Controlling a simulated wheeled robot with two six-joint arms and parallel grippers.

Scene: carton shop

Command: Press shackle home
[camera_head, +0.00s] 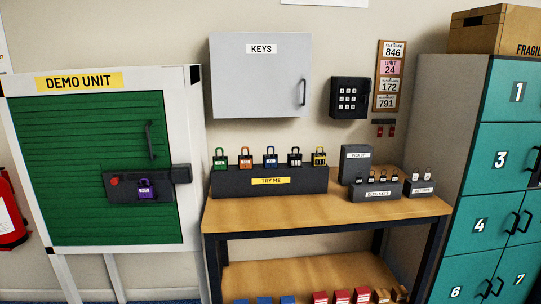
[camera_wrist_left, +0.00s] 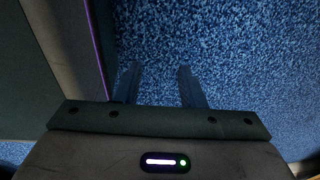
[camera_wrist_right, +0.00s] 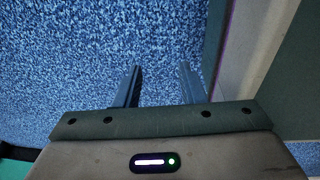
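A purple padlock (camera_head: 146,189) hangs at the dark hasp plate (camera_head: 120,186) on the green demo unit door (camera_head: 90,140) at the left of the head view. Its shackle is too small to tell open from shut. Several more padlocks stand in a row on the dark TRY ME block (camera_head: 240,182): green (camera_head: 220,162), orange (camera_head: 246,162), blue (camera_head: 271,161), black (camera_head: 295,160) and yellow (camera_head: 320,159). My left gripper (camera_wrist_left: 158,82) is open and empty above blue carpet. My right gripper (camera_wrist_right: 160,80) is open and empty above carpet too. Neither gripper shows in the head view.
A wooden table (camera_head: 300,213) bears the block, a demo keys box (camera_head: 377,190) and a returns box (camera_head: 420,188). A grey KEYS cabinet (camera_head: 258,85) and a black keypad box (camera_head: 350,98) are on the wall. Teal lockers (camera_head: 505,150) stand at the right.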

